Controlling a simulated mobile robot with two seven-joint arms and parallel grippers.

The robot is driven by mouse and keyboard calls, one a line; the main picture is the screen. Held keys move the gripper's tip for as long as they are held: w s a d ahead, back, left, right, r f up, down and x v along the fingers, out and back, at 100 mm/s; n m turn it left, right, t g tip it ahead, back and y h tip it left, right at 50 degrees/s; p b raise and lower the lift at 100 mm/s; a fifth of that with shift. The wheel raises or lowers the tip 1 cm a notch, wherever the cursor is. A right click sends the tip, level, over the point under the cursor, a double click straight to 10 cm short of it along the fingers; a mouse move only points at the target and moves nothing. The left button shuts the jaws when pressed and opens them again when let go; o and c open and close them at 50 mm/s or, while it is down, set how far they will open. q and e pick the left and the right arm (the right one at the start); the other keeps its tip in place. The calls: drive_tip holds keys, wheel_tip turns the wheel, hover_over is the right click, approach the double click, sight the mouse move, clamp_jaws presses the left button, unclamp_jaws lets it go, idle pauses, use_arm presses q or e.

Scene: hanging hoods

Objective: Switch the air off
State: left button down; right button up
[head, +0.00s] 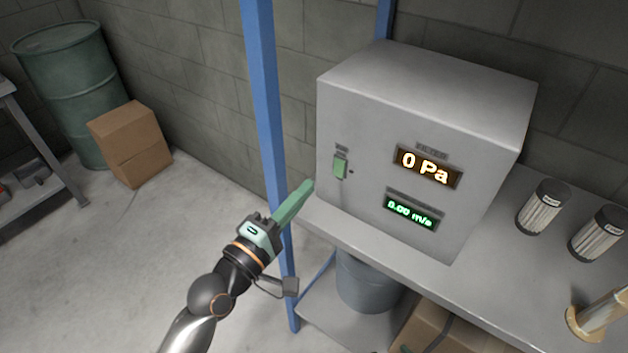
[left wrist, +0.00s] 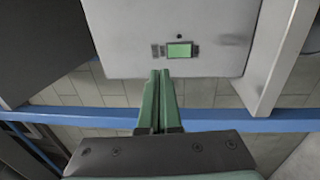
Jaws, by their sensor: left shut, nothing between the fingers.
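The grey control box (head: 345,110) stands on the grey shelf. A green switch (head: 340,167) sits on the left part of its front face, under a small label. The upper display (head: 428,166) reads 0 Pa and the lower display (head: 411,211) reads 0.00 m/s. My left gripper (head: 308,187) is shut and empty, its green fingers pointing toward the box, left of and a little below the switch. In the left wrist view the green switch (left wrist: 179,51) lies ahead of the closed fingertips (left wrist: 160,74), with a gap between. My right gripper is not in view.
A blue post (head: 266,110) rises just left of the box, close to my left gripper. Two filter cartridges (head: 543,207) stand on the shelf (head: 480,262) at right. A bucket (head: 366,283) and cardboard box sit below. A green drum (head: 70,80) and carton (head: 130,143) stand far left.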

use_arm(q)
drive_tip(key=v, duration=0.2)
drive_tip(key=r+v, duration=0.1)
drive_tip(key=v, duration=0.2)
drive_tip(key=shift+s+a+r, duration=0.1)
drive_tip(key=shift+s+a, duration=0.15)
drive_tip(key=shift+s, duration=0.05)
drive_tip(key=s+a+f+m+g+y, duration=0.2)
drive_tip(key=s+a+f+m+y, duration=0.1)
drive_tip(key=f, duration=0.7)
drive_tip(key=s+a+f+m+g+y, duration=0.2)
drive_tip(key=s+a+f+m+y, duration=0.1)
drive_tip(key=f, duration=0.8)
drive_tip(key=s+a+f+m+g+y, duration=0.2)
drive_tip(key=s+a+f+m, duration=0.3)
drive_tip(key=f, duration=0.5)
drive_tip(key=s+m+y, duration=0.1)
drive_tip(key=s, duration=0.1)
drive_tip(key=shift+s+a+f+m, duration=0.25)
drive_tip(key=shift+s+a+m, duration=0.05)
drive_tip(key=shift+m, duration=0.1)
